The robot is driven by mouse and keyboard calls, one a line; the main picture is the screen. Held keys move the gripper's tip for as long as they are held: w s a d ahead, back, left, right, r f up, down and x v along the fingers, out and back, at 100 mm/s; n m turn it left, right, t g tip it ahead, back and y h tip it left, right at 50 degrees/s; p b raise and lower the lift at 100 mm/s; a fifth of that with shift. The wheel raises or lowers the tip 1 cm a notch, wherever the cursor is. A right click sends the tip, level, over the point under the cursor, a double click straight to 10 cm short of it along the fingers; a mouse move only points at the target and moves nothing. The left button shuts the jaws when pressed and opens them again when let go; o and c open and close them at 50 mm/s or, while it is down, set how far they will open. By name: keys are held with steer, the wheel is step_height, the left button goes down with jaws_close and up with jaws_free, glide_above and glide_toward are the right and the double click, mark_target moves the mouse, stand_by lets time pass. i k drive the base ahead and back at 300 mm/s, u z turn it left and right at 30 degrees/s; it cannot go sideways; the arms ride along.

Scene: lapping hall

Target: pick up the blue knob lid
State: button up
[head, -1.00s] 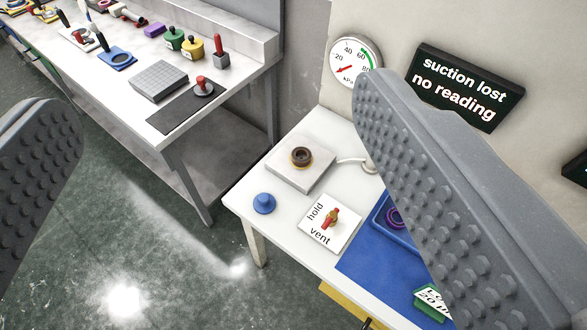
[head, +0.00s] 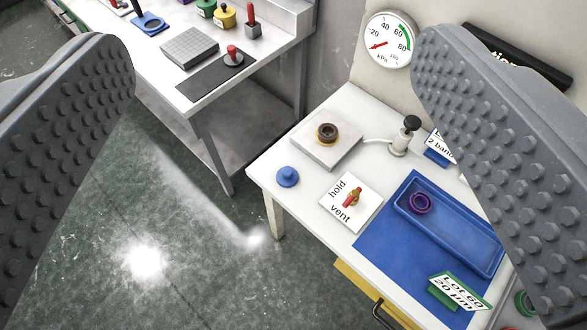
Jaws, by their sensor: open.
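The blue knob lid (head: 287,177) lies on the white table (head: 268,161) near its left corner, knob up. It is left of the hold/vent plate and in front of the grey block. My gripper (head: 275,75) is open and empty. Its two dimpled grey fingers stand at the left and right of the head view, well apart. The lid shows in the gap between them, farther off and touched by neither finger.
The hold/vent plate (head: 351,203) with a red lever, a grey block (head: 326,140) with a brown ring, and a blue tray (head: 458,237) share the table. A gauge (head: 390,40) is on the wall. A grey workbench (head: 222,78) stands at the back left.

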mark_target(287, 177)
steer(key=z, duration=1.75)
steer(key=k, duration=1)
steer(key=u, duration=0.9)
steer(key=i, duration=1)
